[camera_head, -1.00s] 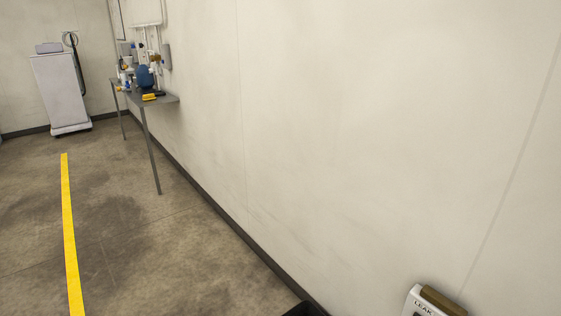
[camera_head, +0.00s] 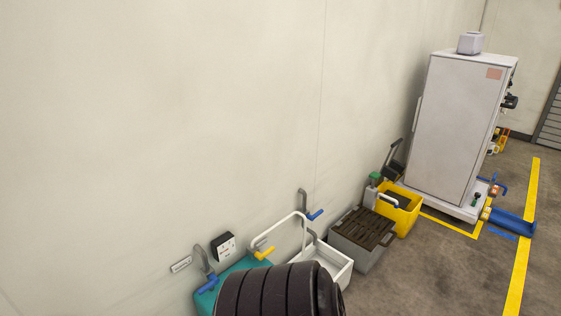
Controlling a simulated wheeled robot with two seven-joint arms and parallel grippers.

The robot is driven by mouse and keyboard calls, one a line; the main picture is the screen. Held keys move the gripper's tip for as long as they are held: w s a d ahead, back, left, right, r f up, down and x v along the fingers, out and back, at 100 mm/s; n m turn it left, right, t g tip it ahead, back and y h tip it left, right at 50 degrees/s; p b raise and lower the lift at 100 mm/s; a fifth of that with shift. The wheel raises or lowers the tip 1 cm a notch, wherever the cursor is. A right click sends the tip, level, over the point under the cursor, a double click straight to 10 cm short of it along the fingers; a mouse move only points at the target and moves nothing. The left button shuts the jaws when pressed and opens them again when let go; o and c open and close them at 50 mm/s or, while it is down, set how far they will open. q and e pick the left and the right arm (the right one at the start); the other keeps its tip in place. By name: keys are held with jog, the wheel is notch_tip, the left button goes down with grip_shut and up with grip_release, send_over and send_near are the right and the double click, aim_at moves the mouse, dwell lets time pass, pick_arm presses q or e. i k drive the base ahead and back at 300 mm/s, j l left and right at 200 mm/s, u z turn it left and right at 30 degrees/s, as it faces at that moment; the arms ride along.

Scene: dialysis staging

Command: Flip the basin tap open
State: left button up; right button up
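A white basin (camera_head: 338,268) stands low against the wall at the bottom centre. A grey tap with a blue lever (camera_head: 315,215) is on the wall above it. A yellow lever (camera_head: 264,254) sits at its left side, by a white bent pipe (camera_head: 272,229). Further left, a grey curved spout with a blue lever (camera_head: 208,284) stands at a teal container (camera_head: 258,265). I cannot tell from the view which lever is the basin tap's, or whether any is open. Neither gripper is in view. A dark ribbed part of mine hides some of the basin and teal container.
A small black-and-white box (camera_head: 224,245) and a label plate (camera_head: 181,264) are on the wall. Right of the basin stand a grey slatted crate (camera_head: 360,236), a yellow bucket (camera_head: 405,213) and a tall white cabinet (camera_head: 452,125). Open floor (camera_head: 430,285) lies at the lower right.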

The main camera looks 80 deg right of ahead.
aim_at(311, 217)
jog(key=z, duration=2.6)
